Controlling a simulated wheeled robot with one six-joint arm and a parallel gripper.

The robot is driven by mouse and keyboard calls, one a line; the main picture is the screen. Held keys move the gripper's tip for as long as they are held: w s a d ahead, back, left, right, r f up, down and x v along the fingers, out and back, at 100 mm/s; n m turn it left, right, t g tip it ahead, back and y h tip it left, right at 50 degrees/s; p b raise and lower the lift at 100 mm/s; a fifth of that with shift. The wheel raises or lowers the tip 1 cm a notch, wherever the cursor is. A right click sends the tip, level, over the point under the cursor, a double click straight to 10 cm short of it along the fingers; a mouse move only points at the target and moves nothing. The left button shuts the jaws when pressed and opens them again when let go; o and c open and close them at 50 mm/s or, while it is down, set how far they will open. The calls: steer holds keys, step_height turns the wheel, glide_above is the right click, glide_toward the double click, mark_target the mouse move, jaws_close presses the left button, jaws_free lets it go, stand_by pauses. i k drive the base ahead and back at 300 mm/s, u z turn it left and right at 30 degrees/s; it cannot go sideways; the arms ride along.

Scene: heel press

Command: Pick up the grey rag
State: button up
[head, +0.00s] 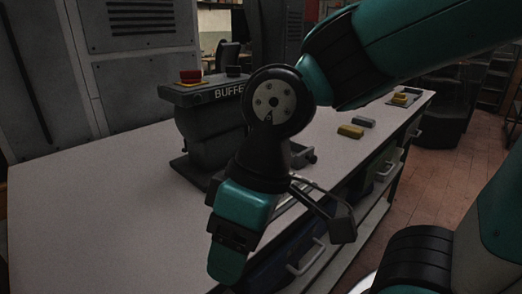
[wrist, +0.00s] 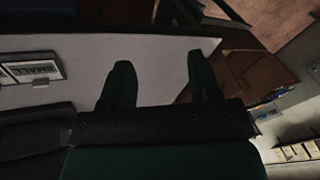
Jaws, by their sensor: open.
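I cannot make out a grey rag in either view. My gripper (wrist: 162,75) is open in the wrist view, with its two dark green fingers apart and nothing between them. In the head view my gripper (head: 226,262) hangs pointing down over the front edge of the white workbench (head: 110,190). Bare bench top and its edge show beyond the fingers in the wrist view. My arm hides part of the bench in the head view.
A dark machine marked BUFFE (head: 205,125), with a red button (head: 190,76), stands on the bench behind my gripper. A yellow block (head: 350,131) and a grey block (head: 363,122) lie farther right. The bench's left is clear.

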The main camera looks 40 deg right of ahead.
mark_target(361, 121)
steer(key=z, duration=2.15)
steer(key=k, duration=1.25)
steer(key=z, duration=0.85)
steer(key=i, duration=2.7)
steer(key=u, duration=1.05)
steer(key=i, duration=0.95)
steer(key=u, duration=0.95)
